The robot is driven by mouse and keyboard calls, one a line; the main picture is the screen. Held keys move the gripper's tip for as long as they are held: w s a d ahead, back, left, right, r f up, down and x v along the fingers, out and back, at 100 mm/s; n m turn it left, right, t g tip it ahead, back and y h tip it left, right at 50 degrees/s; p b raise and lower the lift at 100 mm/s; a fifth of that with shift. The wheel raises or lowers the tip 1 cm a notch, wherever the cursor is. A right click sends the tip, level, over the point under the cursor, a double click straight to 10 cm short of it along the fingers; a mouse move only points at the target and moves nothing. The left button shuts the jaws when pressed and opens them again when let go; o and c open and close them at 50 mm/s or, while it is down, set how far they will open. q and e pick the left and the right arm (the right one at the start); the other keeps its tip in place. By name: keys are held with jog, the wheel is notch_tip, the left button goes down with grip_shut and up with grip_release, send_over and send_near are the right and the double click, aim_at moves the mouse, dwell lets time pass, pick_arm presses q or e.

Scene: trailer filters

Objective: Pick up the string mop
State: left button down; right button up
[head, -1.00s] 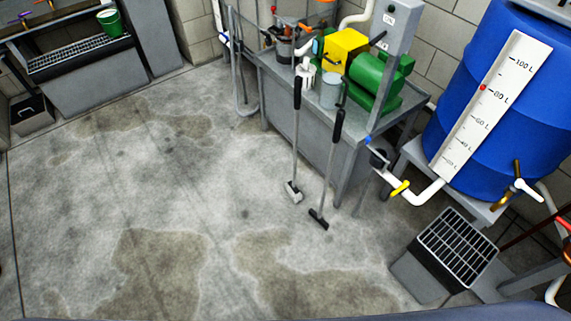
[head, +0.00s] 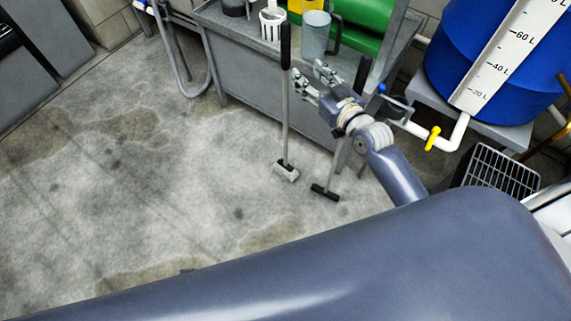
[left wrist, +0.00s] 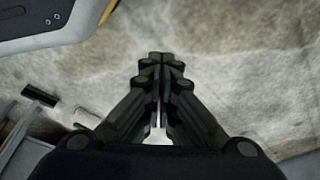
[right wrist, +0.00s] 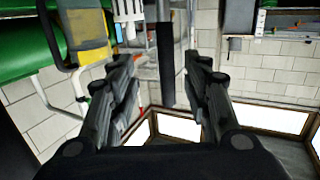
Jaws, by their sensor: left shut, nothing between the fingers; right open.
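A long-handled tool with a black grip and pale head, likely the string mop (head: 285,110), leans upright against the grey bench in the head view. Its head (head: 286,171) is on the floor; strings cannot be made out. My right gripper (head: 311,77) is open just right of its shaft in the head view. In the right wrist view a dark upright grip (right wrist: 166,55) shows between the open fingers (right wrist: 156,62), not clasped. My left gripper (left wrist: 160,58) is shut and empty above the floor in the left wrist view.
A second tool with a black head (head: 325,192) leans close to the right, partly hidden by my right gripper. The bench (head: 235,50) holds a white basket and a grey jug (head: 315,33). A blue tank (head: 460,45) stands right. The floor at left is clear.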

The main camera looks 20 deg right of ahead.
aim_at(289, 44)
jog(key=shift+t+y, duration=0.4)
jog(key=w+r, duration=0.1)
jog(key=w+a+r, duration=0.1)
jog(key=w, duration=0.1)
jog(key=w+a+r, duration=0.1)
jog(key=shift+w+r+b, duration=0.35)
jog(key=shift+r+b, duration=0.05)
jog(key=shift+x, duration=0.85)
pick_arm(q)
notch_tip(289, 44, up, 6)
jog(key=w+b, duration=0.1)
jog(key=w, duration=0.1)
jog(key=shift+w+f, duration=0.15)
jog(key=shift+w, duration=0.1)
pick_arm(e)
jog(key=shift+x, duration=2.15)
pick_arm(q)
jog(key=shift+d, duration=0.1)
pick_arm(e)
jog(key=shift+f, duration=0.15)
grip_shut()
